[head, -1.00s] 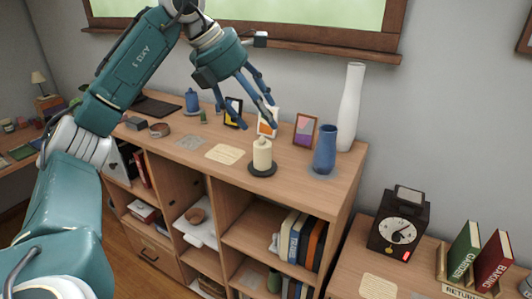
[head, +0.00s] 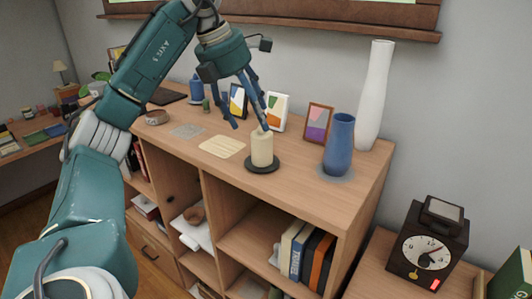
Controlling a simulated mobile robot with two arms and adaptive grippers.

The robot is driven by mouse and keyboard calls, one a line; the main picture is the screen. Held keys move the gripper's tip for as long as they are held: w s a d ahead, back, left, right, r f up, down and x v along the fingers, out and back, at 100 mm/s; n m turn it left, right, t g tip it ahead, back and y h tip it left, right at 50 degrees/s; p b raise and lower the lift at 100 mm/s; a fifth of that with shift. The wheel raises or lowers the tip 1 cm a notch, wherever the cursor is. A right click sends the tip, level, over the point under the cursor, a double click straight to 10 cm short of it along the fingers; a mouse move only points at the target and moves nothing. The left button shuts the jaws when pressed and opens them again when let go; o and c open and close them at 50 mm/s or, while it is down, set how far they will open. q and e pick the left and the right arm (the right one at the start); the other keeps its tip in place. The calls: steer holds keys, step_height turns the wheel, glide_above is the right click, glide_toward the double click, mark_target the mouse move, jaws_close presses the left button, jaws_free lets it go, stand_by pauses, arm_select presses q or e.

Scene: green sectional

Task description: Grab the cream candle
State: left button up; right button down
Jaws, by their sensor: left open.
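The cream candle (head: 262,149) stands upright on a dark round coaster (head: 262,168) on top of the wooden shelf unit, near its front edge. My left gripper (head: 250,127) comes in from the upper left with its blue fingers pointing down. It is open, with one fingertip by the candle's top and the other to the left of it. I cannot tell whether the near fingertip touches the candle. My right gripper is not in view.
A blue vase (head: 339,146) and a tall white vase (head: 375,95) stand right of the candle. Picture frames, including a purple one (head: 317,122), stand behind. A paper sheet (head: 222,147) lies flat to the left. A black clock (head: 428,246) sits on the lower right surface.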

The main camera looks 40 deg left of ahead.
mark_target(258, 131)
arm_select(q)
steer(key=shift+x, duration=0.75)
steer(key=shift+f, duration=0.7)
steer(key=shift+p+x, duration=0.9)
steer(key=shift+x, duration=1.85)
steer(key=shift+d, duration=0.1)
steer(key=c, duration=1.3)
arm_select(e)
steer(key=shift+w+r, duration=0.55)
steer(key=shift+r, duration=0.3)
arm_select(q)
steer(key=shift+r, duration=0.15)
